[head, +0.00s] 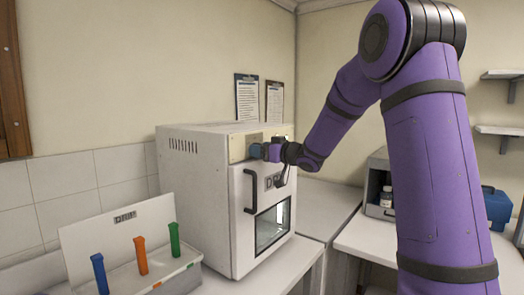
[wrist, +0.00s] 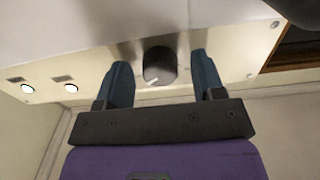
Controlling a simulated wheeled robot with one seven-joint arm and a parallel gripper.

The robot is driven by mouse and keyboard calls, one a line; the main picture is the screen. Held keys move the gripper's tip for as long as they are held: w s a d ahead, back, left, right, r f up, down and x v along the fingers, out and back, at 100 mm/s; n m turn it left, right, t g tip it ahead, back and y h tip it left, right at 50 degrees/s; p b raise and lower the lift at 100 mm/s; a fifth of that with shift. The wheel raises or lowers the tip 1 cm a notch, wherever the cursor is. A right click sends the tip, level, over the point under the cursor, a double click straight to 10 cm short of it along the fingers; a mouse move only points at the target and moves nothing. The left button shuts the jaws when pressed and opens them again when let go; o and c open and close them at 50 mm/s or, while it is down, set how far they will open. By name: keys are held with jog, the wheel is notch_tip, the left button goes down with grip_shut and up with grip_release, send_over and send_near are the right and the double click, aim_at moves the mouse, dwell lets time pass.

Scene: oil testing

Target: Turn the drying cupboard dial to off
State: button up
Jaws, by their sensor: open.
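The drying cupboard (head: 195,160) is a white box with a dark handle, a small window and a cream control strip along the top of its front. In the wrist view the dial (wrist: 159,66) is a round dark knob with a pale pointer mark, set on the cream panel (wrist: 75,75). My gripper (wrist: 162,75) is open, with one blue finger on each side of the dial and a visible gap on both sides. In the head view my gripper (head: 264,152) is at the control strip and hides the dial.
Two lit round indicators (wrist: 50,88) sit on the panel left of the dial. A white tray (head: 130,235) with blue, orange and green upright pieces stands left of the cupboard. A grey open box (head: 380,212) and a blue case (head: 498,208) stand on the right bench.

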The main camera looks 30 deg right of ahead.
jog(key=shift+c, duration=0.2)
jog(key=c, duration=0.9)
jog(key=shift+n, duration=0.3)
jog(key=n, duration=1.1)
